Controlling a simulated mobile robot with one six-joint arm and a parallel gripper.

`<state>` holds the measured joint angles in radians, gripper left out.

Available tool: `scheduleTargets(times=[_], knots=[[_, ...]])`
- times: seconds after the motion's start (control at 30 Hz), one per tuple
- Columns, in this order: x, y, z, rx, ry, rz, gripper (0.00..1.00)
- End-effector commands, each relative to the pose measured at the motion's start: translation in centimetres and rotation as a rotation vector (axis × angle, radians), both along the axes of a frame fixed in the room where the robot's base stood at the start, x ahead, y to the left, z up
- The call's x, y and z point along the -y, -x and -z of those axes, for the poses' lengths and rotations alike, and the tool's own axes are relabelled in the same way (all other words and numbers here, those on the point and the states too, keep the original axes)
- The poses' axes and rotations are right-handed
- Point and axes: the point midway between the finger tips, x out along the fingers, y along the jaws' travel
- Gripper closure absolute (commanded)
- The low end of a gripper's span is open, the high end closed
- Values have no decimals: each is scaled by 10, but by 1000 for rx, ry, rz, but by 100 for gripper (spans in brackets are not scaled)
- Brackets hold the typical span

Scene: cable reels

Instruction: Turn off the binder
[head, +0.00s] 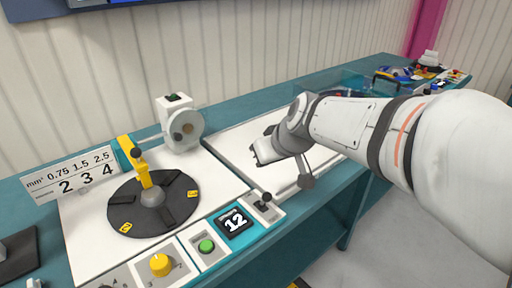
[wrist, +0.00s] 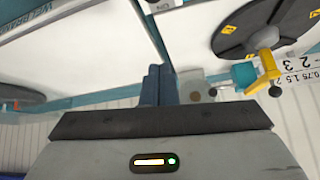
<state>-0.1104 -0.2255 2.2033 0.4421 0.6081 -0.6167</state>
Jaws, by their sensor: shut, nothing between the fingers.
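No label reading "binder" is legible. A small white machine (head: 176,130) with a round grey disc stands at the back of the bench, with a dark switch (head: 174,98) showing green on its top; I cannot tell the switch's position. It seems partly hidden behind my fingers in the wrist view. My gripper (head: 260,152) is to the right of this machine, above the white panel, apart from it. In the wrist view my gripper (wrist: 158,82) has its blue fingers together and empty.
A black turntable (head: 150,205) with a yellow arm stands left. A number sign (head: 75,178) stands behind. Blue items (head: 395,74) lie far right.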

Motion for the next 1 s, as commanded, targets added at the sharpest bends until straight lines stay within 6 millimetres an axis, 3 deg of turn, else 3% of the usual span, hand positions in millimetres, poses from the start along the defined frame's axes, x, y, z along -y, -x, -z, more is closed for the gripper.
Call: scheduleTargets(times=[0.3,0.77,0.87,1.0], knots=[[19,30,-23,-1,1,1,100],[22,34,-27,-7,1,6,100],[28,47,-33,-52,10,39,100],[48,84,-41,-177,43,148,100]])
